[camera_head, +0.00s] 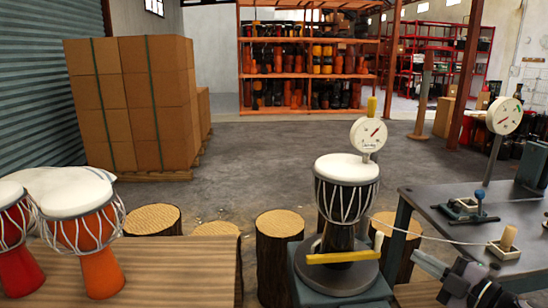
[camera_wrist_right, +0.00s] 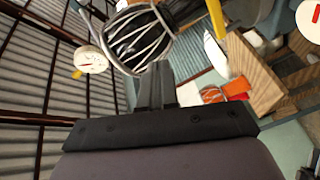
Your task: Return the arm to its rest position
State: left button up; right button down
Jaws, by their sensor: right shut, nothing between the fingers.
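My right gripper (camera_head: 420,260) comes in from the lower right in the head view, beside the drum stand and in front of the side table. In the right wrist view its dark fingers (camera_wrist_right: 157,85) are together, with nothing between them. A black goblet drum with a white head (camera_head: 345,185) stands upright on a round dark plate (camera_head: 345,278). The drum also shows in the right wrist view (camera_wrist_right: 140,40), apart from the fingers as far as I can tell. My left gripper is not in view.
A side table (camera_head: 470,232) holds small tools and a dial gauge (camera_head: 504,115) on a post. Another gauge (camera_head: 368,134) stands behind the drum. A yellow bar (camera_head: 345,257) crosses the plate. Log stools (camera_head: 278,255) stand between.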

jog(key=s+a+f+m+g+h, duration=0.1)
jog(key=s+a+f+m+h, duration=0.1)
jog(key=s+a+f+m, duration=0.4)
jog(key=s+a+f+m+h, duration=0.1)
jog(key=s+a+f+m, duration=0.25)
jog(key=f, duration=0.55)
jog(key=s+a+f+m+g+h, duration=0.1)
jog(key=s+a+f+m+g, duration=0.2)
jog(key=s, duration=0.4)
jog(key=s+a+f+m+g+h, duration=0.1)
jog(key=s+a+f+m+g, duration=0.1)
jog(key=s+a+f+m, duration=0.45)
pick_arm(q)
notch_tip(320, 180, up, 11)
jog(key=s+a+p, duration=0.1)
jog(key=p, duration=1.3)
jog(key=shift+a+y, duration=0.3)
pick_arm(e)
jog(key=s+d+r+n, duration=0.1)
jog(key=d+r+n, duration=0.2)
jog(key=r, duration=0.9)
jog(key=shift+s+d+r+h, duration=0.2)
jog(key=shift+d+r+h, duration=0.15)
jog(key=shift+d, duration=0.3)
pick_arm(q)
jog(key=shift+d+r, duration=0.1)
